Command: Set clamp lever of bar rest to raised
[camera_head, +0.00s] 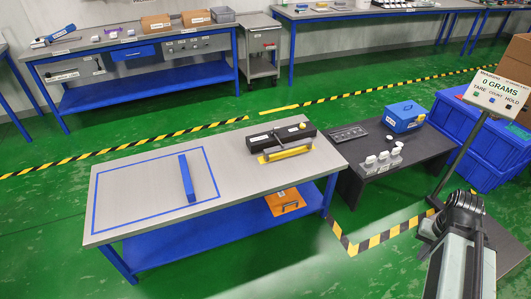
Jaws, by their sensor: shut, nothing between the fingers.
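A long black fixture (280,137) with pale labels and a yellow knob (302,126) sits at the back right of the grey-topped table. A yellow piece (286,153) with a grey bar along it lies at its front edge. I cannot tell for sure which part is the bar rest, and its clamp lever is too small to make out. My gripper (462,208) is the dark end of my arm at the lower right. It is shut and empty, well to the right of the table and apart from the fixture.
A blue bar (187,178) lies inside a blue outline on the table. A dark low table (392,180) holds a blue box (404,116), a black tray (348,133) and white items. A scale display (497,92) reads 0 GRAMS. Blue crates (485,155) stand behind it. Green floor is open in front.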

